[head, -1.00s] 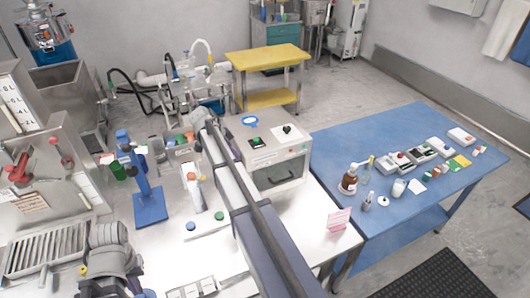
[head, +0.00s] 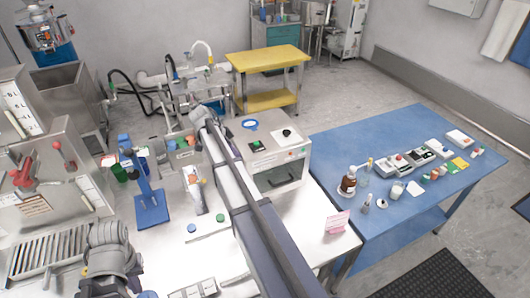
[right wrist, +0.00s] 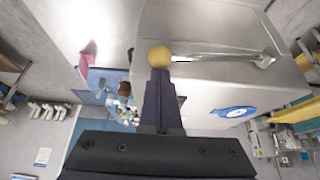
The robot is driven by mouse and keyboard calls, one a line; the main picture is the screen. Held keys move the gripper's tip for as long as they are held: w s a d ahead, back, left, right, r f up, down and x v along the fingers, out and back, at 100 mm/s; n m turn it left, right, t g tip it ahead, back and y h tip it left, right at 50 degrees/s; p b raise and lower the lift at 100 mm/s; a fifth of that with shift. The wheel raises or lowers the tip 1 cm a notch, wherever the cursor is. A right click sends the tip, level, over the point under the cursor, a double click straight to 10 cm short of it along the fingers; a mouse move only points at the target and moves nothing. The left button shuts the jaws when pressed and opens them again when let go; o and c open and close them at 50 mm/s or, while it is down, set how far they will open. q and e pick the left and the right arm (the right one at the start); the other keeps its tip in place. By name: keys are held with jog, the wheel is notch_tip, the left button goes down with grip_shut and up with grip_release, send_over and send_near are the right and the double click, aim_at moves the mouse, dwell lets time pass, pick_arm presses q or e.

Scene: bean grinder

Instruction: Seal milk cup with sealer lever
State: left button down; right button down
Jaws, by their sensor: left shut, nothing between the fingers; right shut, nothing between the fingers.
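A lever with a yellow ball knob (right wrist: 160,56) and a metal rod (right wrist: 225,57) shows in the right wrist view, against a grey box. In the head view a grey machine box (head: 281,172) with a green button and black knob stands behind my right arm; I take it as the sealer. My right gripper (right wrist: 159,78) is shut and empty, its tip right at the yellow knob; I cannot tell whether they touch. My left gripper (head: 107,284) is low at the bottom left of the head view, shut, its fingers not clearly visible. I cannot make out the milk cup.
A blue stand (head: 152,207) and bins of small items are left of my right arm. A blue table (head: 335,152) with bottles and boxes is to the right. A pink sign (head: 338,221) stands on the front counter. Red levers (head: 22,175) are at the far left.

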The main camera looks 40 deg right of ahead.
notch_tip(320, 180, up, 14)
jog(key=p, duration=1.3)
jog(key=shift+f, duration=0.15)
jog(key=s+a+f+n+y+b, duration=0.1)
jog(key=s+a+f+n+b, duration=0.6)
jog(key=a, duration=0.5)
jog(key=s+a+f+n+y+b, duration=0.2)
jog(key=s+a+f+n+b, duration=0.6)
jog(key=a, duration=0.4)
jog(key=s+a+f+n+t+y+b, duration=0.1)
jog(key=s+a+f+n+b, duration=0.6)
jog(key=a, duration=0.5)
jog(key=s+f+n, duration=0.2)
jog(key=s+f, duration=0.1)
jog(key=shift+s+a, duration=0.15)
jog(key=shift+a, duration=0.1)
jog(key=shift+r, duration=0.1)
